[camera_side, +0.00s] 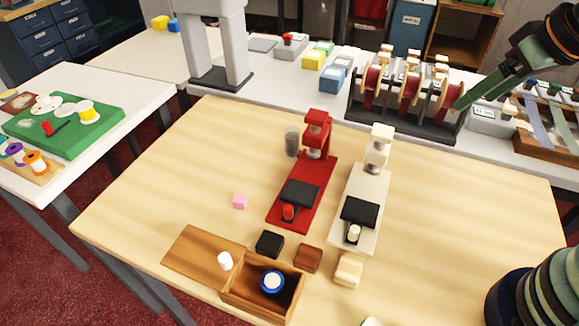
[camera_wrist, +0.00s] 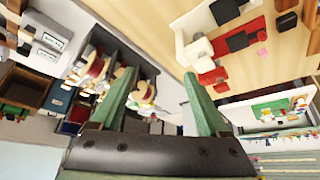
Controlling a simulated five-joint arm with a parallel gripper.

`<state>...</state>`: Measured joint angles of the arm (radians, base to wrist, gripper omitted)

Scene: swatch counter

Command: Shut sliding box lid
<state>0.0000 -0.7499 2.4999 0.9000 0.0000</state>
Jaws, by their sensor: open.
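The wooden box (camera_side: 291,308) sits near the front edge of the wooden table in the side view. Its flat wooden lid (camera_side: 200,252) extends out to the left, with a white knob (camera_side: 225,261) near its right end. The box is open on top, and a round blue-and-white item (camera_side: 272,281) sits inside. My gripper (camera_side: 459,104) is high at the upper right, far from the box and apart from the lid. In the wrist view its two green fingers (camera_wrist: 158,78) are spread with nothing between them. I cannot clearly make out the box there.
Black (camera_side: 269,244), brown (camera_side: 308,258) and cream (camera_side: 348,270) blocks stand close behind and right of the box. A red press (camera_side: 310,185) and a white press (camera_side: 367,195) stand farther back. A pink cube (camera_side: 240,201) lies behind the lid. The table's left side is clear.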

